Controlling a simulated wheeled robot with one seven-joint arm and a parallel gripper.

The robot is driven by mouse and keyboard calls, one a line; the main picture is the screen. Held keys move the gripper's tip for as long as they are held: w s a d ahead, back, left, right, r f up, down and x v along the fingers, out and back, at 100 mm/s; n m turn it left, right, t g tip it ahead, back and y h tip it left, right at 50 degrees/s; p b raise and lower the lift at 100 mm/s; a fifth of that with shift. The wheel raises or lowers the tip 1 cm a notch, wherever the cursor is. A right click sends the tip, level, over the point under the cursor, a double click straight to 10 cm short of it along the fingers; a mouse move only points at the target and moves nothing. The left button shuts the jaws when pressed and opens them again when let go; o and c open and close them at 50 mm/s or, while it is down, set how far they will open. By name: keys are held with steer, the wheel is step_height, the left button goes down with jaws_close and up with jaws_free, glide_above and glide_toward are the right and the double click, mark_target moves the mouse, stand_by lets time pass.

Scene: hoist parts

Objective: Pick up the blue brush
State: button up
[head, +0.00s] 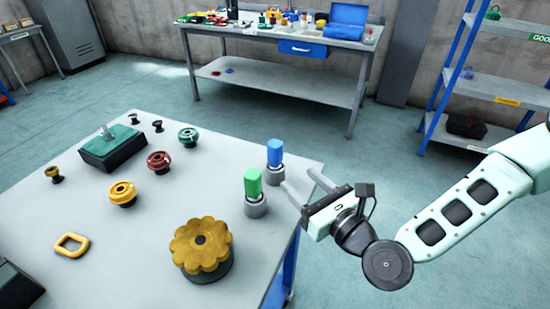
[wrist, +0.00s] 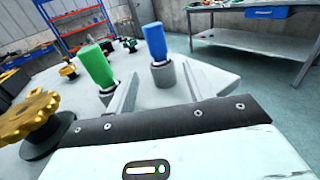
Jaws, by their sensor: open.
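The blue brush (head: 275,152) stands upright in a grey round holder (head: 274,172) near the right edge of the white table. A green brush (head: 252,183) stands in a similar grey holder (head: 255,207) to the left and nearer. In the wrist view the green brush (wrist: 97,66) is close to my left finger.
A yellow lobed wheel (head: 202,246) stands on the table front. Red, green and yellow spools and a green-topped block (head: 112,143) lie farther left. A workbench (head: 277,44) with a blue case stands behind, and a blue shelf rack (head: 490,85) at right.

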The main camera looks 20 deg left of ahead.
mark_target(280, 162)
steer(key=p+x, duration=0.1)
steer(key=x, duration=0.5)
steer(key=shift+w+a, duration=0.2)
steer(key=shift+p+x, duration=0.85)
steer(key=shift+x, duration=1.8)
steer(key=shift+s+a+f, duration=0.1)
steer(key=shift+f, duration=0.05)
steer(key=shift+c, duration=0.2)
steer(key=c, duration=1)
